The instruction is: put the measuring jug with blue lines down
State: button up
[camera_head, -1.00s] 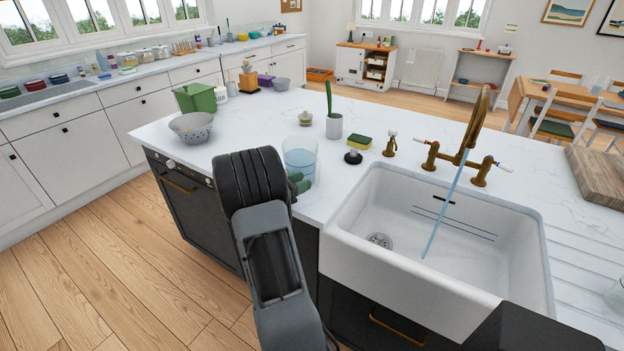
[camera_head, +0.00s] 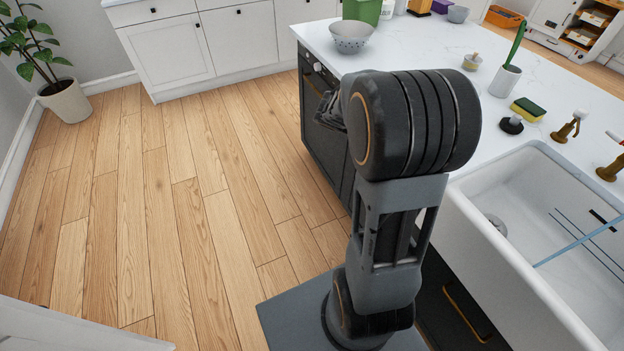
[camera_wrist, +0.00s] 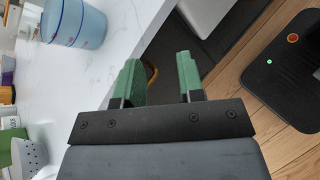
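A translucent pale-blue jug (camera_wrist: 75,22) stands on the white countertop in the upper left of the wrist view, cut off by the frame edge. The fingers are hidden in the head view.
The white countertop (camera_head: 425,42) carries a grey colander (camera_head: 351,36), a cup with a green brush (camera_head: 505,80) and a sponge (camera_head: 528,108).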

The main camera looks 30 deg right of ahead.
jog(key=s+a+m+t+y, duration=0.1)
jog(key=a+m+t+y, duration=0.2)
jog(key=a, duration=0.9)
jog(key=s+a+m+t+y, duration=0.2)
jog(key=a+m+t+y, duration=0.2)
jog(key=a, duration=0.8)
jog(key=t+y, duration=0.2)
jog(key=y, duration=0.1)
jog(key=shift+a+r+m+y, duration=0.25)
jog(key=shift+r+m+y, duration=0.05)
jog(key=shift+r+y, duration=0.1)
jog(key=shift+s, duration=0.1)
jog(key=shift+r+p, duration=0.5)
jog(key=shift+r, duration=0.3)
jog(key=shift+c, duration=0.8)
jog(key=shift+f, duration=0.15)
jog(key=shift+c, duration=2.2)
jog(key=shift+s+d, duration=0.1)
jog(key=shift+d, duration=0.05)
grip_shut()
